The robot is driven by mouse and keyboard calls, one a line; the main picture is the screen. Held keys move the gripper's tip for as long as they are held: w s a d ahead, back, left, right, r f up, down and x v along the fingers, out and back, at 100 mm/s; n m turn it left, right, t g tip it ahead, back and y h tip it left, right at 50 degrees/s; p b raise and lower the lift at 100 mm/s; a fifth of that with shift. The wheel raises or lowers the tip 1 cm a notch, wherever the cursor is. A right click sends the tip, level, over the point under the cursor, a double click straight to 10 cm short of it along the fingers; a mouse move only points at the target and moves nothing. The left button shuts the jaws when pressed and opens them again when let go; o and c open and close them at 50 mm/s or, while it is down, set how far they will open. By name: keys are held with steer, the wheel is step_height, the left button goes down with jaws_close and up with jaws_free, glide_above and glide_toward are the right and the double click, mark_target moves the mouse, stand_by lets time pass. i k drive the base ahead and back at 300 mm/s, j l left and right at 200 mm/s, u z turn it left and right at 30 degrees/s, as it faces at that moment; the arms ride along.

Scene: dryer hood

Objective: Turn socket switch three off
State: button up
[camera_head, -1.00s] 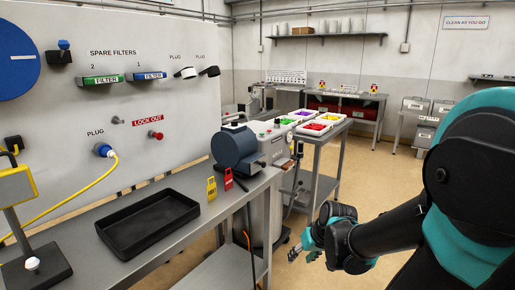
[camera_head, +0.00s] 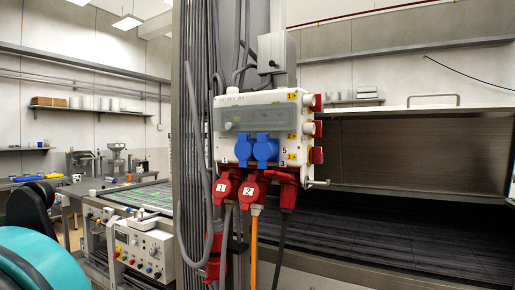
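A white socket box (camera_head: 284,108) hangs on a grey post in the middle of the head view. Two blue sockets (camera_head: 254,150) sit on its front, with small numbers 5 and 3 to their right. Red plugs hang in a row below: one marked 1 (camera_head: 222,188), one marked 2 (camera_head: 250,191), and a third (camera_head: 284,178) whose number I cannot read. Red and white parts (camera_head: 316,129) with yellow labels stick out on the right side. I cannot tell which is switch three or its position. My gripper is out of view; only part of my arm shows at lower left.
A large hood (camera_head: 425,180) with a dark grated bed stands right of the post. Grey cables (camera_head: 190,120) run down the post. A control box with knobs (camera_head: 143,247) and a green-topped bench (camera_head: 145,197) stand left.

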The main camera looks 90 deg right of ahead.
mark_target(315, 153)
steer(key=z, duration=3.5)
steer(key=i+l+u, duration=0.25)
steer(key=l, duration=0.5)
steer(key=l+u, duration=0.2)
steer(key=l, duration=0.5)
